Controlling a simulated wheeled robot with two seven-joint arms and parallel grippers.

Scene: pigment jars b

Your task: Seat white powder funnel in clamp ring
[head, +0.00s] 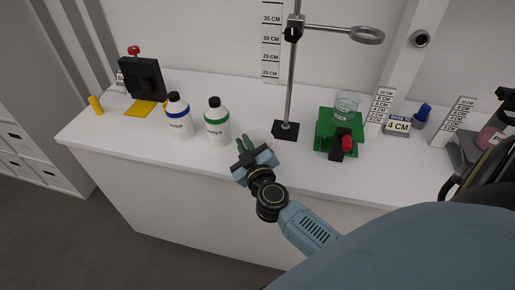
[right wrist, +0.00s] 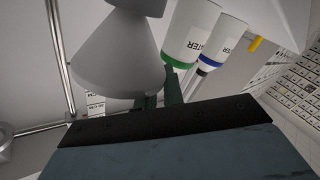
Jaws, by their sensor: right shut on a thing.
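The white powder funnel (right wrist: 118,62) is large in the right wrist view, its wide cone and narrower neck showing. In the head view it is a pale shape (head: 262,137) at my right gripper (head: 246,146), hard to make out against the white table. My right gripper is shut on it; the green fingers (right wrist: 160,98) are partly hidden behind it in the wrist view. The clamp ring (head: 367,35) is at the end of a horizontal arm on the stand rod (head: 291,80), up and to the right of the gripper, and looks empty. My left gripper is out of view.
A green platform (head: 325,143) carries a glass beaker (head: 346,106) farther right. The table front between them is clear.

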